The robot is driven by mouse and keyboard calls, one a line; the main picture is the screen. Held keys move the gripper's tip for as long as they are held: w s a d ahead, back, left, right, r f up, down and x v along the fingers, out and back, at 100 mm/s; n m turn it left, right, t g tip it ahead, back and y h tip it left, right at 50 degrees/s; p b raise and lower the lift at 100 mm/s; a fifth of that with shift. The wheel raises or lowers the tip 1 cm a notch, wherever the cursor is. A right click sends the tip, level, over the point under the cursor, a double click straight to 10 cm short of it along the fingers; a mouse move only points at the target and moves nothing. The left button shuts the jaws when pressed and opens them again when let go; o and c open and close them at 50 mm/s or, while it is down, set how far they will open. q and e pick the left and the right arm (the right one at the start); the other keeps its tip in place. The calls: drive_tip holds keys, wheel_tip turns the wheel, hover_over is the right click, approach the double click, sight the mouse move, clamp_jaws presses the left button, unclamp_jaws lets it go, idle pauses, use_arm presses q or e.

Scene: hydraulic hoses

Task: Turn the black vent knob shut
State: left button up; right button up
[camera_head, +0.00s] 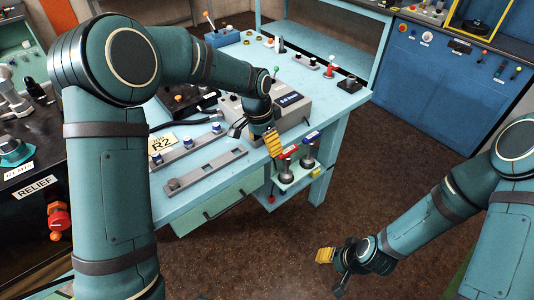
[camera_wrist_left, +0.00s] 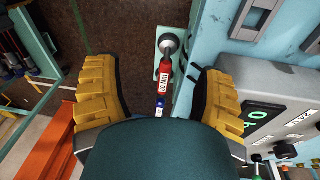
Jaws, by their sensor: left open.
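I cannot pick out the black vent knob for sure in either view. A grey box (camera_head: 292,108) with a label and small controls stands on the light blue bench; its panel with a green display also shows in the left wrist view (camera_wrist_left: 262,118). My left gripper (camera_head: 272,141) is at the front edge of the bench, beside this box. In the left wrist view its two yellow-padded fingers (camera_wrist_left: 160,97) are wide apart, with nothing held between them. My right gripper (camera_head: 336,265) hangs over the brown floor, away from the bench; its opening is unclear.
Tools with red (camera_head: 289,151) and blue (camera_head: 311,137) labels stand on a side shelf below the left gripper. A RELIEF panel with a red knob (camera_head: 58,218) is at left. Floor at right is clear.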

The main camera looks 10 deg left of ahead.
use_arm(q)
drive_tip(key=shift+s+d+f, duration=0.25)
drive_tip(key=shift+s+f, duration=0.3)
drive_tip(key=shift+f, duration=0.1)
use_arm(e)
drive_tip(key=shift+s+d, duration=0.1)
drive_tip(key=shift+s, duration=0.2)
use_arm(q)
drive_tip(key=s+d+f+n+t+h, duration=0.1)
drive_tip(key=s+d+f+n+h, duration=0.1)
drive_tip(key=s+f+n, duration=0.8)
drive_tip(key=s+d+f, duration=0.1)
drive_tip(key=s+f, duration=0.8)
drive_tip(key=s, duration=0.2)
drive_tip(key=shift+f+t, duration=0.3)
drive_tip(key=shift+t, duration=0.1)
use_arm(e)
drive_tip(key=shift+s, duration=0.35)
